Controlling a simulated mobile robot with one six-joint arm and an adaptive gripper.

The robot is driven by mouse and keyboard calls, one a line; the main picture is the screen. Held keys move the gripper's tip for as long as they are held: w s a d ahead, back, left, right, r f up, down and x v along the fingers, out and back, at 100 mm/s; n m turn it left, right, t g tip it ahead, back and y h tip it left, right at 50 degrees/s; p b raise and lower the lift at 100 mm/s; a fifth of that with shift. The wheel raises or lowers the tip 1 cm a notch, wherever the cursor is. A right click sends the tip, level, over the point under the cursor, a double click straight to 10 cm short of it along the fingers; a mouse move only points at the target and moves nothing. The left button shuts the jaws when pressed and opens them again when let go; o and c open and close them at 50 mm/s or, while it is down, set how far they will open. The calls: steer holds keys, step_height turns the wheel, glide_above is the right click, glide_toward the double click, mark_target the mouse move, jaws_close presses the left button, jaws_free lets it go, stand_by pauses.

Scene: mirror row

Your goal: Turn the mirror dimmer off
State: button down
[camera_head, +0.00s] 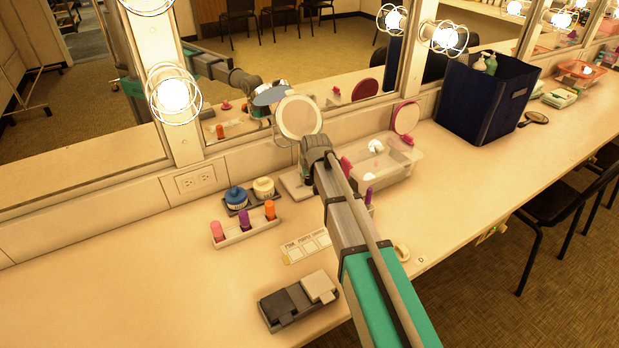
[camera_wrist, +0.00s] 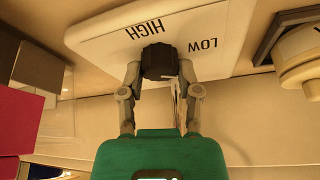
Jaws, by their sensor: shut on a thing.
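In the wrist view, my gripper (camera_wrist: 159,72) is shut on the dark dimmer knob (camera_wrist: 158,58), with one finger on each side of it. The knob sits on a white plate (camera_wrist: 105,38) marked HIGH and LOW; no OFF mark shows, and I cannot tell the knob's setting. In the head view, a round mirror (camera_head: 299,117) stands by the wall mirror, above a pale base (camera_head: 297,186) partly hidden by my arm. My fingers and the knob are hidden there.
A clear bin (camera_head: 372,172) stands just right of my arm. A lipstick holder (camera_head: 246,232) and two jars, blue (camera_head: 236,197) and cream (camera_head: 263,187), stand to the left. A dark palette (camera_head: 285,307) lies in front. The counter's left end is clear.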

steer(key=m+h, duration=0.2)
steer(key=m, duration=0.3)
steer(key=shift+w, duration=0.1)
steer(key=m+h, duration=0.1)
steer(key=m, duration=0.1)
steer(key=m+h, duration=0.1)
steer(key=m, duration=0.2)
steer(key=shift+g, duration=0.3)
steer(key=shift+c, duration=1.5)
jaws_free()
steer(key=shift+n, duration=0.3)
